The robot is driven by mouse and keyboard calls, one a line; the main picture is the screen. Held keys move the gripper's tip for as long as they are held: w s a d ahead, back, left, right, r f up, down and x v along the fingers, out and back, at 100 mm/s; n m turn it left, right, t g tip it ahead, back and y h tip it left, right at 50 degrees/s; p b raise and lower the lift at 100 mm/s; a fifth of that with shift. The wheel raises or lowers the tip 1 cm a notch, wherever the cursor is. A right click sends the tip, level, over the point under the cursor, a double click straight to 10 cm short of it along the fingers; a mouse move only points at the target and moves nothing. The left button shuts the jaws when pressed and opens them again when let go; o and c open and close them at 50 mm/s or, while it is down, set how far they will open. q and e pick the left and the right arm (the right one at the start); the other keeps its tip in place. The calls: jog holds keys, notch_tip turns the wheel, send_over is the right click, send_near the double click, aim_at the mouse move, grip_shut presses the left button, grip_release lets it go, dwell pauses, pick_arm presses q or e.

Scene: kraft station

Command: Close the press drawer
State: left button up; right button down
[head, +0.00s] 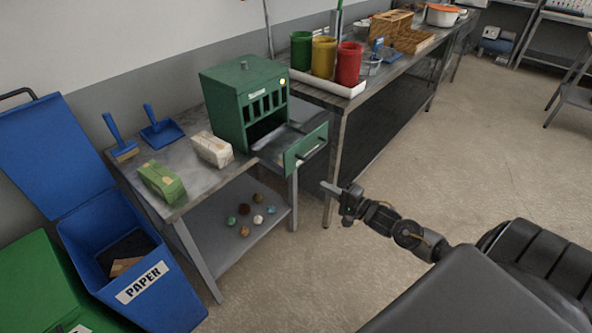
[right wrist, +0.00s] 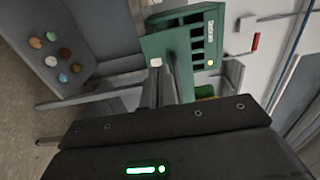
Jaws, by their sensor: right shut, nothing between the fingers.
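The green press (head: 243,100) stands on the grey metal table. Its drawer (head: 306,147) is pulled out toward the right, with a green front panel and a dark handle. The inside of the drawer is partly visible between the panel and the press body. My right gripper (head: 330,188) is shut and empty, below and to the right of the drawer front, apart from it. My left gripper is not in view.
A white packet (head: 212,149) and a green packet (head: 162,181) lie on the table, with a blue brush (head: 122,149) and dustpan (head: 161,133). A blue paper bin (head: 150,285) is at left. Floor at right is clear.

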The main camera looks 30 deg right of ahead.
aim_at(289, 166)
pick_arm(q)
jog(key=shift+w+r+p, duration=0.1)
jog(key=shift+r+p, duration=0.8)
pick_arm(e)
jog(key=x, duration=1.3)
